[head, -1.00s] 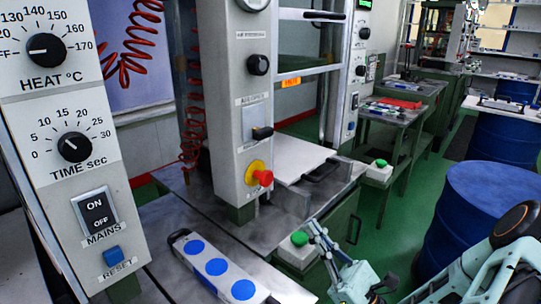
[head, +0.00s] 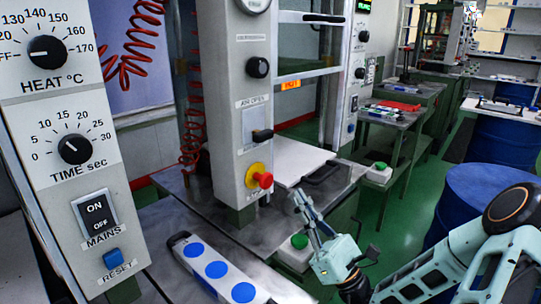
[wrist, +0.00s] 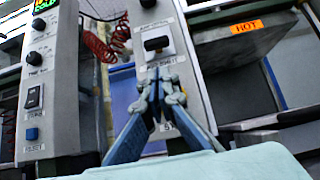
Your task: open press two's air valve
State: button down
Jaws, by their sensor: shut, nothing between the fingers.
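The air valve is a black lever (head: 262,135) on a pale plate on the near press's grey column (head: 226,110). A label reading "AIR OPEN" (head: 253,102) sits above the plate. In the wrist view the lever (wrist: 156,43) stands out from its plate, with a label that seems to read "SHUT" (wrist: 161,64) below it. The lever is toward the plate's lower end in the head view. My gripper (head: 297,197) is shut and empty, below and right of the lever, apart from it. In the wrist view the gripper tips (wrist: 160,76) appear just below the valve plate.
A red emergency button on yellow (head: 262,178) sits below the valve. A black knob (head: 258,67) is above it. A "HOT" label (wrist: 247,27) marks the press plate to the right. A green button box (head: 299,242) and blue drum (head: 485,195) stand nearby.

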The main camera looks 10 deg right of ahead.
aim_at(261, 135)
jog(key=x, duration=1.2)
jog(key=shift+r, duration=0.15)
notch_tip(261, 135, up, 4)
jog(key=p, duration=0.5)
jog(key=shift+r+p, duration=0.25)
jog(key=shift+p, duration=0.05)
